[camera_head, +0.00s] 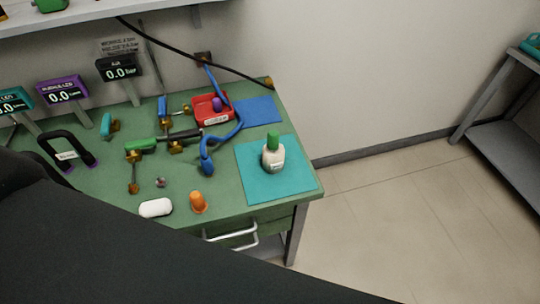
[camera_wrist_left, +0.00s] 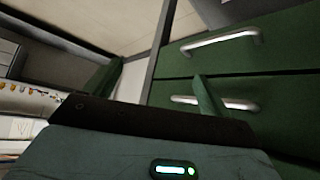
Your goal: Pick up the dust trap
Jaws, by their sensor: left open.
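I cannot tell for sure which object is the dust trap. Candidates on the green bench (camera_head: 110,190) are a pale bottle with a green cap (camera_head: 273,155) standing on a teal mat (camera_head: 300,180), an orange stopper-like piece (camera_head: 198,203) and a white rounded piece (camera_head: 156,208) near the front edge. My left gripper (camera_wrist_left: 155,92) shows in the left wrist view with its fingers apart and nothing between them, facing the bench's green drawer fronts (camera_wrist_left: 265,85). It is out of sight in the head view. My right gripper is not in view.
A red tray (camera_head: 222,122), blue tube (camera_head: 238,125), blue mat (camera_head: 256,110) and brass valve parts with coloured handles crowd the bench. Displays (camera_head: 62,92) stand at the left. A drawer handle (camera_head: 235,237) projects in front. The floor (camera_head: 400,210) to the right is clear.

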